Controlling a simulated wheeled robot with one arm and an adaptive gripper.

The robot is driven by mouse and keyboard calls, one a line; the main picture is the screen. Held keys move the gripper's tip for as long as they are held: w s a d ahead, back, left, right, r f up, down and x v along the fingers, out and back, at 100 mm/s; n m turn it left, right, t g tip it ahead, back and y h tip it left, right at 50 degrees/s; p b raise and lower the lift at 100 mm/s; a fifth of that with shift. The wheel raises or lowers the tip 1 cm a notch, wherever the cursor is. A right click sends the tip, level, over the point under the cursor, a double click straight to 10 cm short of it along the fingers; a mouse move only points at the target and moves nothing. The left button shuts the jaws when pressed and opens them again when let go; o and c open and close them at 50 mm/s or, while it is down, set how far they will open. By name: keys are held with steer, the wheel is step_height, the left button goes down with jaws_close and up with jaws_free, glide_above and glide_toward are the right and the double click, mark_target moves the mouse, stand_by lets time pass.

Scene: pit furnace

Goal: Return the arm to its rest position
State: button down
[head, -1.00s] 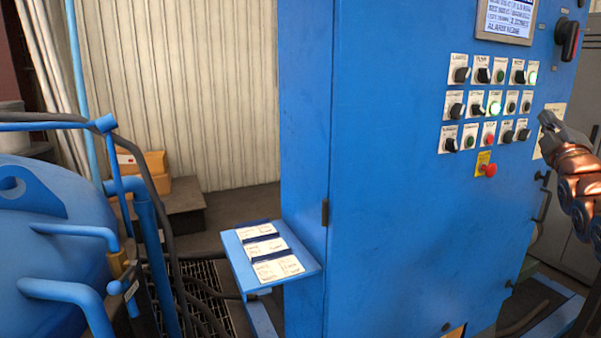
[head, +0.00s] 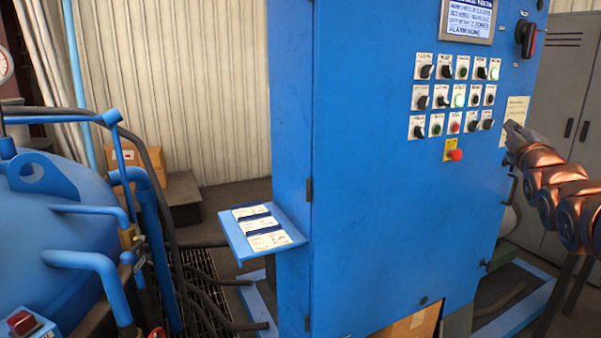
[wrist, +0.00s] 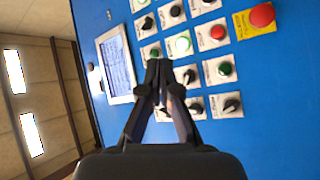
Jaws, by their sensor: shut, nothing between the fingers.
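My gripper (head: 512,127) is at the right of the head view, at the end of my copper-coloured arm, close to the right edge of the blue control cabinet (head: 370,220). In the wrist view my gripper (wrist: 162,68) has its fingertips together with nothing between them. The panel of knobs and buttons (wrist: 217,32) lies beyond the fingertips, which cover part of it. The gap between fingers and panel is hard to judge. A green lamp (head: 459,100) is lit on the panel.
A red emergency button (head: 455,155) and a display screen (head: 468,18) are on the cabinet. A small shelf with cards (head: 284,243) juts from its left side. Blue furnace piping (head: 85,262) stands at left. A grey locker (head: 570,85) stands behind my arm.

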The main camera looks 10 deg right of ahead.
steer(key=w+a+f+m+g+y+p, duration=0.1)
steer(key=w+a+f+m+g+y, duration=0.2)
steer(key=a+f, duration=0.75)
steer(key=s+a+f+m+g+y+p, duration=0.1)
steer(key=s+a+f+g, duration=0.35)
steer(key=a+f, duration=0.2)
steer(key=s+a+f+g+y+p, duration=0.1)
steer(key=s+a+f+g+y, duration=0.15)
steer(key=s+a+f, duration=0.4)
steer(key=s+a+f+m+g, duration=0.1)
steer(key=s+a, duration=0.4)
steer(key=s, duration=0.5)
steer(key=s+a+f+m+g+y+p, duration=0.1)
steer(key=s+a+f+g, duration=0.3)
steer(key=s, duration=0.6)
steer(key=s+a+f+m+g, duration=0.2)
steer(key=s+a+g, duration=0.4)
steer(key=s, duration=0.5)
steer(key=shift+a+f+y, duration=0.35)
steer(key=shift+a+f, duration=0.4)
steer(key=shift+a, duration=0.35)
